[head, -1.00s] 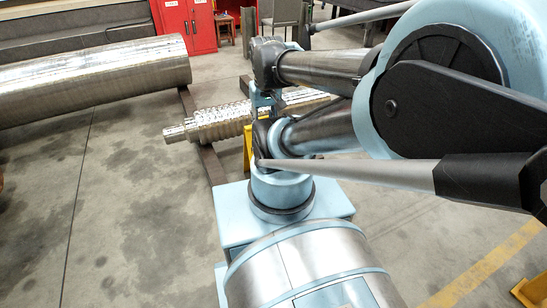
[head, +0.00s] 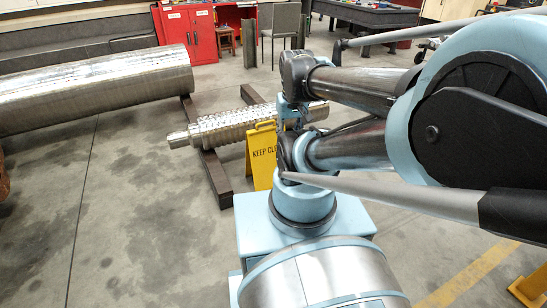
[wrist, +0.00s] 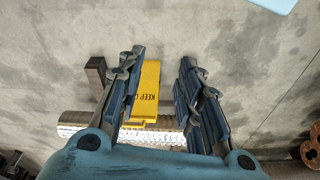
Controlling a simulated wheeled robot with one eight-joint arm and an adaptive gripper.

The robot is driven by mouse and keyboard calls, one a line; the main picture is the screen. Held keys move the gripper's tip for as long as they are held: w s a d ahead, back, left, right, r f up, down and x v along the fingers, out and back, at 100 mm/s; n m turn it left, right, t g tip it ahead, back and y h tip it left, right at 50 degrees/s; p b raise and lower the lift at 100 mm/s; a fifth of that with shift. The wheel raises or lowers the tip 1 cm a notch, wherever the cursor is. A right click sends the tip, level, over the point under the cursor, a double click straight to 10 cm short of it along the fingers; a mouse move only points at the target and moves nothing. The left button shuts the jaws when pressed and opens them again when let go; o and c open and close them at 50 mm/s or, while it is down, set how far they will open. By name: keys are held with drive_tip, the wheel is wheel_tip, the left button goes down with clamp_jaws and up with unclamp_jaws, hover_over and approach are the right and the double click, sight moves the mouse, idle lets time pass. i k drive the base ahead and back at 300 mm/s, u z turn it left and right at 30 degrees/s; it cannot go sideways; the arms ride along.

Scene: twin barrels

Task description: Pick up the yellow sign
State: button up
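The yellow sign (head: 262,155) stands upright on the floor in the head view, with dark lettering that reads "KEEP CLE…". My arm hides its right part. In the wrist view the sign (wrist: 149,88) shows in the gap between my fingers, closer to the left finger, which overlaps its left edge. My gripper (wrist: 160,62) is open, with a wide gap and nothing held. It seems to be above the sign; the exact height cannot be told.
A ridged metal shaft (head: 222,130) lies behind the sign on a dark beam (head: 213,172). A large metal cylinder (head: 95,85) lies at the left. Red cabinets (head: 187,33) and a chair (head: 281,30) stand at the back.

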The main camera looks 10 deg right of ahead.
sight(261, 142)
drive_tip(key=z, duration=0.05)
drive_tip(key=k, duration=1)
drive_tip(key=z, duration=1.25)
drive_tip(key=i, duration=1.5)
drive_tip(key=u, duration=1.25)
